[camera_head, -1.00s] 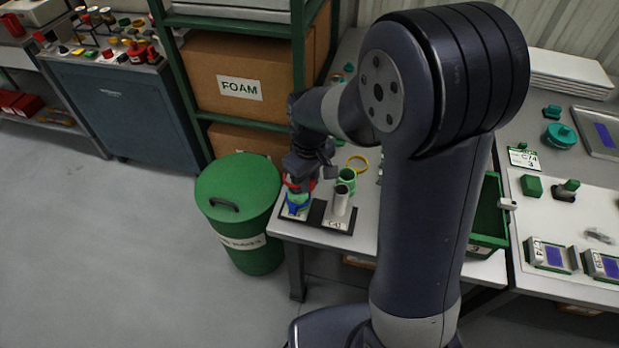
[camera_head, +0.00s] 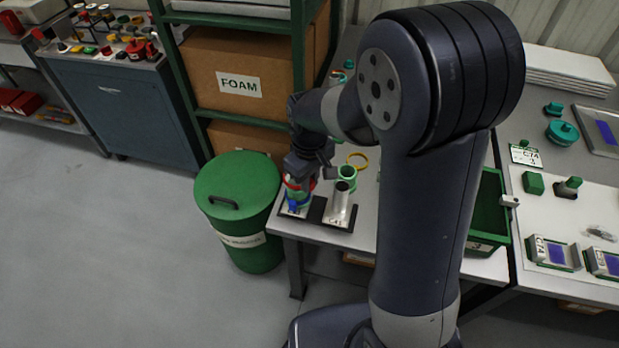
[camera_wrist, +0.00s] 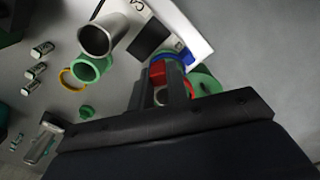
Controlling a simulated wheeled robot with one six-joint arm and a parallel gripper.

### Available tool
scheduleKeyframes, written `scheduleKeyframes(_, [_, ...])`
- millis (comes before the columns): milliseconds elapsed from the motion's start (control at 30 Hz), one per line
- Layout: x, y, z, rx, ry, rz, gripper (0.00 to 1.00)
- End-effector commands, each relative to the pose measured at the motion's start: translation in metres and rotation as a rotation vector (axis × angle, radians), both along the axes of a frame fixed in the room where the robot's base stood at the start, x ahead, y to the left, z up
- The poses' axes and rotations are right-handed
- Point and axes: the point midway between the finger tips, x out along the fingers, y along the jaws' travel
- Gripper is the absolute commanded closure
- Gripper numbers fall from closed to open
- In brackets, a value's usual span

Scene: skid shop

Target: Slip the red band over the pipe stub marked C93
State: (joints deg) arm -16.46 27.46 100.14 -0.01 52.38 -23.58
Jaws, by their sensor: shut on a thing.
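The red band (camera_head: 290,185) is in my gripper (camera_head: 301,179), low over the left pipe stub on the table's front left corner. Red shows on both sides of that stub's upper part, but I cannot tell whether the band is around it or just above it. In the wrist view, red parts of the band (camera_wrist: 157,72) show at the fingers of my gripper (camera_wrist: 166,92). A blue band (camera_head: 293,207) is low at the left stub. It also shows in the wrist view (camera_wrist: 187,57). The C93 marking is not readable; my gripper partly hides the stub.
A grey metal stub (camera_head: 340,206) on a dark, labelled base stands close on the right. Behind it are a green ring-topped piece (camera_head: 347,176) and a yellow ring (camera_head: 357,160). A green bin (camera_head: 237,195) stands against the table's left edge. The shelf (camera_head: 300,75) rises behind.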

Motion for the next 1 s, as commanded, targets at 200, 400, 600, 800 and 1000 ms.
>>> scheduleKeyframes(200, [0.0,0.0,-0.005,0.0,0.0,0.0,1.0])
scheduleKeyframes(400, [0.0,0.0,-0.005,0.0,0.0,0.0,1.0])
scheduleKeyframes(600, [0.0,0.0,-0.007,0.0,0.0,0.0,1.0])
scheduleKeyframes(800, [0.0,0.0,-0.013,-0.001,0.001,0.0,1.0])
scheduleKeyframes(1000, [0.0,0.0,-0.015,0.0,0.0,0.0,1.0])
